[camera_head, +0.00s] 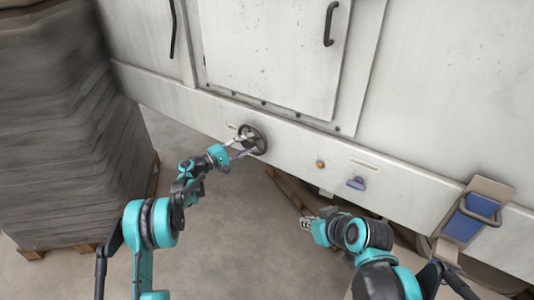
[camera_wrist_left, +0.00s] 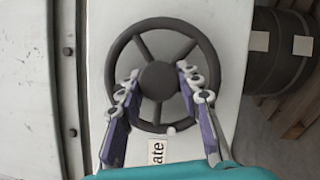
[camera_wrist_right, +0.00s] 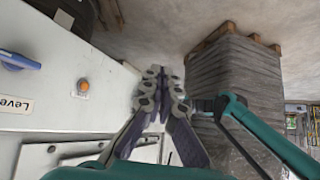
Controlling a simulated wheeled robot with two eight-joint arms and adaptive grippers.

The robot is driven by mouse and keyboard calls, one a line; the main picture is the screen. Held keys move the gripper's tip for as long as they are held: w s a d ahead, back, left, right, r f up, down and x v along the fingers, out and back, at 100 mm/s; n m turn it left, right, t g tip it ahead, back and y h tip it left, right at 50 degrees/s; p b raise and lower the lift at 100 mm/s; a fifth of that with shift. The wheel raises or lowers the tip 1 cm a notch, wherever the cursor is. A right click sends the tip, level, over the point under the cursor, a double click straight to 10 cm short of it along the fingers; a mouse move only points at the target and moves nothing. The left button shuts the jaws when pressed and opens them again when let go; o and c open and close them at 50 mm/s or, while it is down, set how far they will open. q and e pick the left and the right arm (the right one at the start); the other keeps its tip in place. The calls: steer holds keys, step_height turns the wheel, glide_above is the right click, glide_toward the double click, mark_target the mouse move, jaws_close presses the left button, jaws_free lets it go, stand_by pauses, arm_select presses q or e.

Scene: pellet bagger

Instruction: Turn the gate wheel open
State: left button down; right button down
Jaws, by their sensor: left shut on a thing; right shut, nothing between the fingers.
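The gate wheel (camera_head: 259,139) is a dark, spoked handwheel on the pale machine front. In the left wrist view it fills the middle, with its round hub (camera_wrist_left: 159,82) and rim facing me. My left gripper (camera_head: 242,146) is at the wheel, its fingers on either side of the hub and shut on it. The fingers hide parts of the spokes and rim. A label reading "ate" (camera_wrist_left: 157,152) is partly cut off below the wheel. My right gripper (camera_head: 306,222) is shut and empty, below and right of the wheel, away from the machine face; it also shows in the right wrist view (camera_wrist_right: 158,73).
An orange button (camera_head: 320,164) and a blue lever (camera_head: 356,184) are on the machine right of the wheel. A blue panel with a handle (camera_head: 464,218) is further right. A wrapped stack on a pallet (camera_head: 60,130) stands at left. Bare floor lies between.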

arm_select(q)
steer(key=shift+f, duration=0.1)
arm_select(e)
steer(key=w+a+n+t+y, duration=0.2)
steer(key=w+n+t+y, duration=0.15)
steer(key=w, duration=0.75)
steer(key=w+a+n+t+y, duration=0.2)
steer(key=w+n, duration=0.2)
steer(key=w, duration=0.8)
steer(key=shift+g, duration=0.25)
steer(key=x, duration=0.4)
steer(key=f+x, duration=0.1)
steer(key=x, duration=0.3)
steer(key=d+x, duration=0.1)
steer(key=x, duration=0.3)
steer(key=shift+w+f, duration=0.3)
steer(key=shift+f, duration=0.1)
steer(key=shift+f, duration=0.1)
